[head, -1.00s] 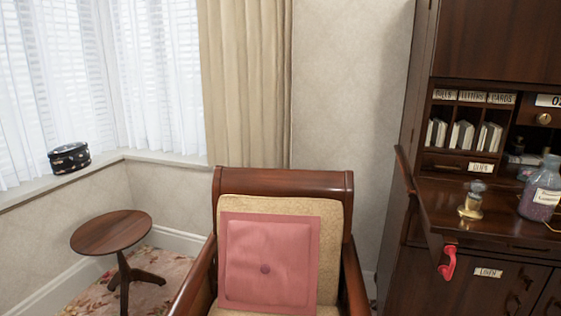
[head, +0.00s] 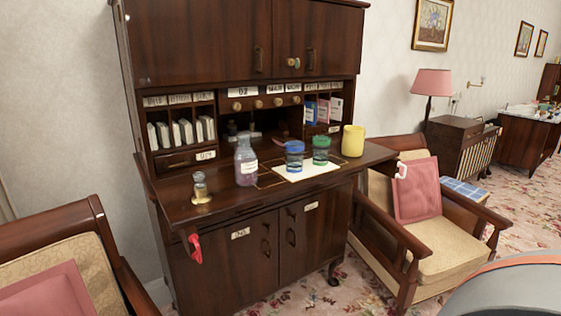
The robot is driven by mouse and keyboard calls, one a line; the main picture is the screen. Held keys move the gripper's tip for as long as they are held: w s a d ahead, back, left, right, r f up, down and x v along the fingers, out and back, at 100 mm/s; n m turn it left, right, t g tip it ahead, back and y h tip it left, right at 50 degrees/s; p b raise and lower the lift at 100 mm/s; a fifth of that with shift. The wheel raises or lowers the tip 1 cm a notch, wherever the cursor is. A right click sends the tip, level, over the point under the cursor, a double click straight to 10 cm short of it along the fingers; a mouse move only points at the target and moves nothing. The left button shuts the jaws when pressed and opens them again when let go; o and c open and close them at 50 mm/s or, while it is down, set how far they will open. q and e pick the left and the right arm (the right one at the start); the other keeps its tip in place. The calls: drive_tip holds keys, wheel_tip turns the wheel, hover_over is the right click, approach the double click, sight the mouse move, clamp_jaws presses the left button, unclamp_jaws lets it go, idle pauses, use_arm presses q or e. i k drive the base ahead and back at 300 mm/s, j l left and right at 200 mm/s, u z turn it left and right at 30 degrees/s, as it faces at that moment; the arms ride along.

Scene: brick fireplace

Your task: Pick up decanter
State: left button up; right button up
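No object is labelled as the decanter. A clear glass bottle (head: 246,163) with a pale label and purple contents stands upright on the desk's fold-down top, left of its middle. A smaller stoppered glass vessel (head: 199,183) stands to its left on a brass-coloured base near the front left edge. I cannot tell which of the two is the decanter. Neither of my grippers is in view.
The dark wooden desk (head: 222,208) also bears a blue jar (head: 294,155), a green jar (head: 321,150) and a yellow cup (head: 353,141). A red hook-like thing (head: 195,248) hangs at its front left. Armchairs (head: 68,245) (head: 450,252) flank it; carpet shows in front.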

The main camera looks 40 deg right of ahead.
sight(245, 160)
drive_tip(key=z, duration=0.95)
